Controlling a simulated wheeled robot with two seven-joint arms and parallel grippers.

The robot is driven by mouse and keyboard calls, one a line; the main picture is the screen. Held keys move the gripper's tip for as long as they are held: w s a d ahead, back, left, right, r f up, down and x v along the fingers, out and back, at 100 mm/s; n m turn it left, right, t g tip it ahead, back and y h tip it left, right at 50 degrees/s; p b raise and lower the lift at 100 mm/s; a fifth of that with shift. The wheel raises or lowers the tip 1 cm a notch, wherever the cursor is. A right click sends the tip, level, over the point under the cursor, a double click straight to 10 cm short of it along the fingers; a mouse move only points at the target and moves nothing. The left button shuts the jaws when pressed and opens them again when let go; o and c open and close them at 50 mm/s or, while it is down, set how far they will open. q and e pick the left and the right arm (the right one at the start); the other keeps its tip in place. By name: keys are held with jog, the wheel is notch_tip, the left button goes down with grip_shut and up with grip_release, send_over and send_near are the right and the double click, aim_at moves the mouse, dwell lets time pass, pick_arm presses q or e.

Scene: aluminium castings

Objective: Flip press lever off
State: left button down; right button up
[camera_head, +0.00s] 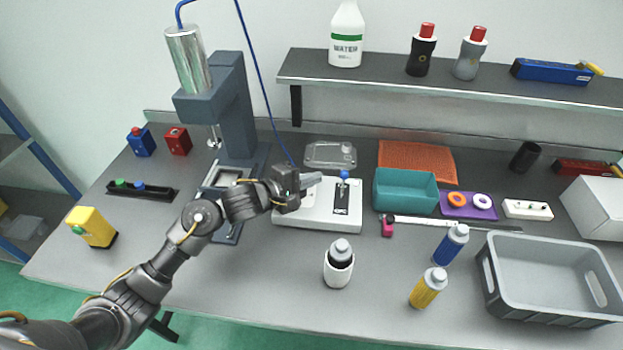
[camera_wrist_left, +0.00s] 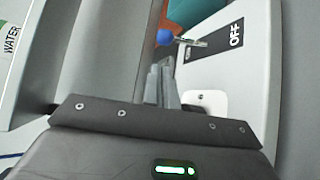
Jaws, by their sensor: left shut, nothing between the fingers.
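The press lever has a blue ball knob (camera_head: 345,174) and stands on a white box (camera_head: 300,216) with a black label plate. In the left wrist view the blue knob (camera_wrist_left: 164,37) sits just beyond my fingertips, its metal rod running right to the plate, where the word OFF (camera_wrist_left: 236,33) shows. My left gripper (camera_head: 319,178) is shut and empty, just left of the knob in the head view. It also shows in the left wrist view (camera_wrist_left: 160,72). I cannot tell whether the fingertips touch the lever. My right gripper is not in view.
The blue-grey press (camera_head: 237,110) stands behind my left arm. A clear tray (camera_head: 330,154) lies behind the white box, and a teal bin (camera_head: 405,190) stands to its right. A white-and-grey bottle (camera_head: 339,265) stands in front. The table's front middle is otherwise clear.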

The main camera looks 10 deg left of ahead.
aim_at(343, 185)
pick_arm(q)
jog(key=x, duration=0.6)
jog(key=shift+w+d+f, duration=0.1)
jog(key=shift+w+d, duration=0.15)
jog(key=shift+d, duration=0.1)
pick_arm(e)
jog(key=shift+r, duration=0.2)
